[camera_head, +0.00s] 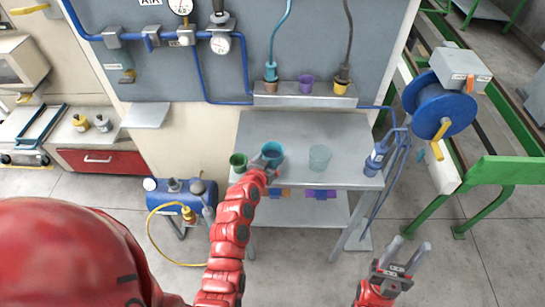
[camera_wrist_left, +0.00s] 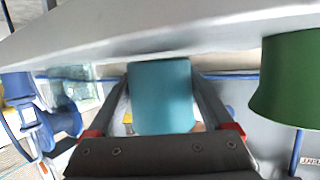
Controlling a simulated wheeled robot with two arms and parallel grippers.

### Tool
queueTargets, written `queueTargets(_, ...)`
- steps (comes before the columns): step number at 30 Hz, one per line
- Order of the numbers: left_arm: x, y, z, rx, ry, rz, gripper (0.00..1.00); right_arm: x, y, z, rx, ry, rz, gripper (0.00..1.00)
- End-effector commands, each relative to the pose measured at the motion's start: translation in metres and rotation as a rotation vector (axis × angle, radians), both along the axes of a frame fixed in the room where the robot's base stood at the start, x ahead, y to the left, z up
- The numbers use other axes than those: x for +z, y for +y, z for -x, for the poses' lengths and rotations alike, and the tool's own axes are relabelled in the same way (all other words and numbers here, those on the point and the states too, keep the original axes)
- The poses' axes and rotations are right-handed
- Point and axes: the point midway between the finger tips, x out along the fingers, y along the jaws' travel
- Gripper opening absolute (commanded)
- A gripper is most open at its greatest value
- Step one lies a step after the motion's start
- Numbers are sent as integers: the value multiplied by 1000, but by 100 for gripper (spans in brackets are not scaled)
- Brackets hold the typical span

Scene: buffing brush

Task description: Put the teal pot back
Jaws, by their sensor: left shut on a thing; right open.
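The teal pot (camera_head: 272,151) is on the grey workbench (camera_head: 295,176), near its left end. My left gripper (camera_head: 266,160) is shut on it, one finger on each side, as the left wrist view also shows with the teal pot (camera_wrist_left: 160,95) between the fingers. That view is upside down; the pot's base is close to the bench top, and I cannot tell whether it touches. My right gripper (camera_head: 405,257) is open and empty, low at the front right, away from the bench.
A green pot (camera_head: 238,162) stands just left of the teal pot. A translucent glass (camera_head: 320,158) stands to its right. A wall ledge (camera_head: 300,99) above holds a purple cup (camera_head: 305,84) between brown and yellow ones. A blue bottle-like tool (camera_head: 376,159) hangs at the bench's right edge.

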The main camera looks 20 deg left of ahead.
Motion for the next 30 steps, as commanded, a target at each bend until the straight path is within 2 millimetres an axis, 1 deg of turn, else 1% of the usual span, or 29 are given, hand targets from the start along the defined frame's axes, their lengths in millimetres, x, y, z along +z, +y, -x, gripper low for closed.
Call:
queueTargets(3,-7,1,0,3,1,-1,23,2,0,0,0,0,0,44)
queueTargets(10,-7,1,0,3,-1,-1,23,1,0,0,0,0,0,44)
queueTargets(14,-11,1,0,3,-1,-1,23,-4,0,0,0,0,0,44)
queueTargets(15,-10,1,0,3,-1,-1,88,-3,0,0,0,0,0,44)
queueTargets(17,-9,1,0,3,-1,-1,99,-2,0,0,0,0,0,44)
queueTargets(23,-9,1,0,3,-1,-1,100,-2,0,0,0,0,0,44)
queueTargets(27,-3,1,0,2,0,-1,100,5,0,0,0,0,0,44)
queueTargets(28,-6,1,2,2,-1,-1,100,1,0,0,0,0,0,44)
queueTargets(30,-4,1,8,2,-3,0,100,-3,0,0,0,0,0,44)
